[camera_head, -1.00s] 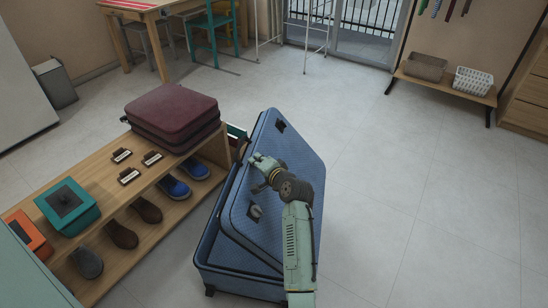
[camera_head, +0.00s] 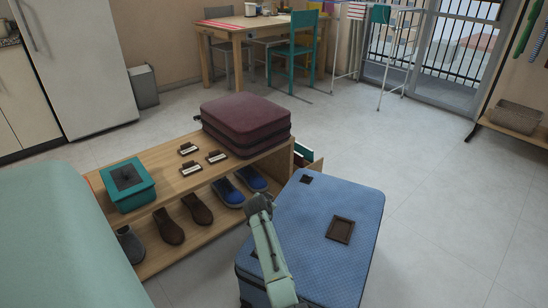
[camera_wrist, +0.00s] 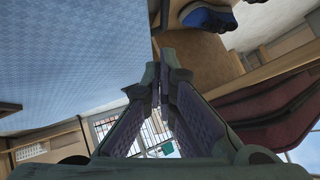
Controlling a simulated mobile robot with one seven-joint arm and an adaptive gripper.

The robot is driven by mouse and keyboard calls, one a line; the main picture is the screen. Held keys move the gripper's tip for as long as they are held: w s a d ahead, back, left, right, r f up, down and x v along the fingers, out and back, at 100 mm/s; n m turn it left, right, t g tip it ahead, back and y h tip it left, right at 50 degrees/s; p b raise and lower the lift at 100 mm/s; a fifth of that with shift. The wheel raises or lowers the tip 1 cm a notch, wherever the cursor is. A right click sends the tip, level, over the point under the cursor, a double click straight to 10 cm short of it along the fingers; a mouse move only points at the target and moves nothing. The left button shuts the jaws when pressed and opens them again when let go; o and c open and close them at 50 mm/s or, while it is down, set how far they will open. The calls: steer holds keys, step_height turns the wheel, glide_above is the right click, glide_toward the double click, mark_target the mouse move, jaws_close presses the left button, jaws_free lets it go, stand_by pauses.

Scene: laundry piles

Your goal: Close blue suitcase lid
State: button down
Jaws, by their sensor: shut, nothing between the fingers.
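The blue suitcase (camera_head: 320,235) stands on the floor right of the wooden shoe bench. Its lid lies down over the base, with dark fittings on its top; I cannot tell whether the seam is fully shut. In the wrist view its blue textured surface (camera_wrist: 70,60) fills the upper left. My gripper (camera_wrist: 163,68) shows in the wrist view with its fingers together and empty, in the gap between the suitcase and the bench. In the head view my arm reaches along the suitcase's left side, and the fingertips are hidden.
The wooden bench (camera_head: 180,180) carries a maroon suitcase (camera_head: 246,122), a teal box (camera_head: 129,184) and small dark labelled items, with blue shoes (camera_head: 228,192) and brown ones below. The gap between bench and blue suitcase is narrow. The floor at right (camera_head: 450,190) is clear.

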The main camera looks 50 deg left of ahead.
steer(key=shift+s+a+f+b, duration=0.1)
steer(key=shift+a+f+b, duration=0.15)
steer(key=shift+f+b, duration=0.65)
steer(key=shift+s+a+f+b, duration=0.1)
steer(key=shift+a+f+b, duration=0.15)
steer(key=shift+f+b, duration=0.6)
steer(key=shift+s+a+f+b, duration=0.1)
steer(key=shift+a+f+b, duration=0.15)
steer(key=shift+f+b, duration=0.65)
steer(key=shift+f+p, duration=0.3)
steer(key=shift+p, duration=0.05)
steer(key=shift+r, duration=0.1)
